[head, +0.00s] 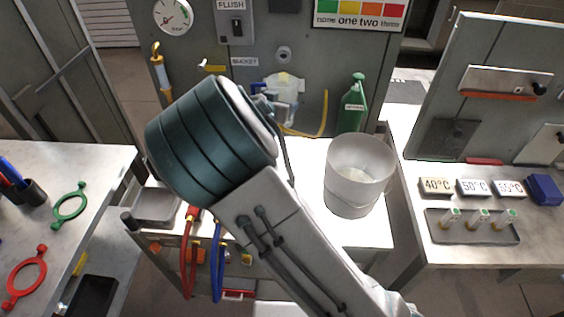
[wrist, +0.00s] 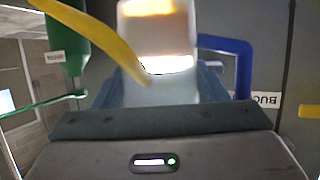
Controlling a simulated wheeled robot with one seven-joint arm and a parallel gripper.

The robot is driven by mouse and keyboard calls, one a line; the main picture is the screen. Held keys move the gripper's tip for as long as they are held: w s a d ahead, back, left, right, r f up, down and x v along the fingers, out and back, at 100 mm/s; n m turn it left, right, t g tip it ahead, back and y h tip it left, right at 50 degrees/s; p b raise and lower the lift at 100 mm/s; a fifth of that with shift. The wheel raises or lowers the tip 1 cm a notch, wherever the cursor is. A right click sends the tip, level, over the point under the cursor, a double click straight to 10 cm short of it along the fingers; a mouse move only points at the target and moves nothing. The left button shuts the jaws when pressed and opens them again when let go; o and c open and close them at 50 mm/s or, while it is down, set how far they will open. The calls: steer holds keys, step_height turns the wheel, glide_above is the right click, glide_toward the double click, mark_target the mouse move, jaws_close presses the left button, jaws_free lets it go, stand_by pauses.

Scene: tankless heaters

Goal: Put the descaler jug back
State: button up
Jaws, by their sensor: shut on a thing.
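The descaler jug (wrist: 160,35), pale and translucent, stands in the middle of the wrist view. My gripper (wrist: 155,88) is shut on the jug, with a blue-grey finger at each side. In the head view the jug (head: 286,86) shows just past my wrist, in front of the grey panel. My wrist hides part of the jug and most of my gripper there. I cannot tell whether the jug's base touches anything.
A yellow hose (head: 318,124) curves close by the jug. A green labelled bottle (head: 354,104) stands to its right, and a frosted bucket (head: 358,170) is nearer on the white bench. A BUCKET label (head: 245,61) is on the panel. Bench space right of the bucket is clear.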

steer(key=shift+f+b, duration=1.95)
steer(key=shift+f, duration=6.85)
steer(key=shift+f, duration=0.15)
steer(key=o, duration=1.3)
steer(key=shift+f+b, duration=0.15)
steer(key=shift+b, duration=0.15)
